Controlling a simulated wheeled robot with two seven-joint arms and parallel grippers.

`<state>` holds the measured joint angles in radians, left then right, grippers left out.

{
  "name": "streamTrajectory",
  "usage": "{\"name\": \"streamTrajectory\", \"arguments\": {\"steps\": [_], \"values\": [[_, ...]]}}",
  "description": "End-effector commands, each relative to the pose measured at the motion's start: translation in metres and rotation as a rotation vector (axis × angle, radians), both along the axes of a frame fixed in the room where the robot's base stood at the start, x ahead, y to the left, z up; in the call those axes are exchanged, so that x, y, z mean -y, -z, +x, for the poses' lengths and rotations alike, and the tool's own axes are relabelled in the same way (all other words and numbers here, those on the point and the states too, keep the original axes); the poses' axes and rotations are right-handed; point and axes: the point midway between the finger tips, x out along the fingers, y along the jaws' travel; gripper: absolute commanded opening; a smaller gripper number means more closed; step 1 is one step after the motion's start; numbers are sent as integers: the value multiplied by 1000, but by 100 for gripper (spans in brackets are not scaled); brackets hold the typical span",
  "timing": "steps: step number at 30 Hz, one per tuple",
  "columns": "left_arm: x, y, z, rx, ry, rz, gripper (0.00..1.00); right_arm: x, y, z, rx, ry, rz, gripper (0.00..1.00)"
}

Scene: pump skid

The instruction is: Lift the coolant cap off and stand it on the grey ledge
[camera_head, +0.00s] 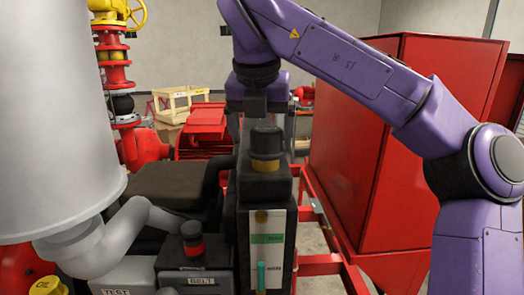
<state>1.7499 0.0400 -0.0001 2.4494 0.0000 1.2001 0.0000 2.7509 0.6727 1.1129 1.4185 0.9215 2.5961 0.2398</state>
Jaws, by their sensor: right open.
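A dark round cap (265,140), which looks like the coolant cap, sits upright on a brass-coloured neck on top of a tall black tank (247,190). The tank has a green and white label strip on its front. My right gripper (262,116) points down over the cap, open. Its dark fingers show just above and behind the cap, and I cannot tell whether they touch it. A grey surface with a TEST label (116,291) at the bottom left may be the grey ledge; I cannot be sure. My left gripper is not in view.
A black and red knob (192,238) stands on a dark block labelled BELT, left of the tank. A large grey cylinder (60,110) and pipe fill the left. A yellow oil cap (48,287) is at bottom left. A red cabinet (365,150) stands behind my right arm.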

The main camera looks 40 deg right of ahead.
Motion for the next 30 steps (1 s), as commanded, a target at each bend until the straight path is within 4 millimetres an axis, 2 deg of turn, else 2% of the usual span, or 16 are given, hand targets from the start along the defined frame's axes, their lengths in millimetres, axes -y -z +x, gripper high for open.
{"name": "streamTrajectory", "arguments": {"steps": [4,5,9,11,22,26,30], "values": [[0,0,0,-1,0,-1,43,0,-1,-1,3,0,0,90],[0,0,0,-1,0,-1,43,0,-1,-1,3,0,0,87],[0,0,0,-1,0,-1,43,0,-1,-1,1,0,0,41],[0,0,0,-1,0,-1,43,0,-1,-1,1,1,1,24],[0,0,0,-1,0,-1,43,0,-3,0,-1,3,0,24],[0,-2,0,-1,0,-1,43,0,-20,0,2,5,-1,24],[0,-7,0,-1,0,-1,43,0,-48,0,5,5,-2,24]]}}
